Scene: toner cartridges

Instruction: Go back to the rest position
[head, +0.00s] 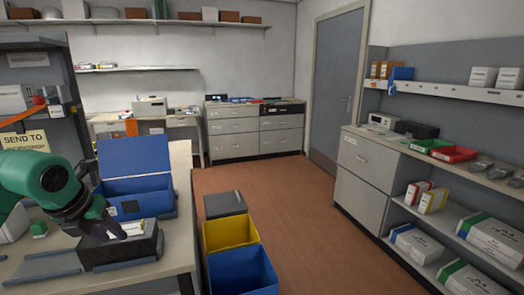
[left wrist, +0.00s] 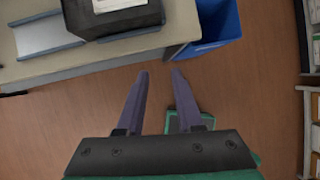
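My left gripper (head: 112,230) comes in from the left in the head view, beside and overlapping a dark box-shaped device with a pale top (head: 140,247) on the table. In the left wrist view my left gripper (left wrist: 158,72) has its two fingers apart, with only brown floor showing between them. The dark device (left wrist: 112,18) lies beyond the fingertips there, on the table (left wrist: 110,62). The gap between gripper and device is hard to judge in the head view. My right gripper is in neither view.
An open blue box (head: 135,160) stands on the table behind the gripper. A yellow bin (head: 229,232) and a blue bin (head: 242,272) stand on the floor right of the table. Shelves with boxes (head: 430,210) line the right side. The floor between is clear.

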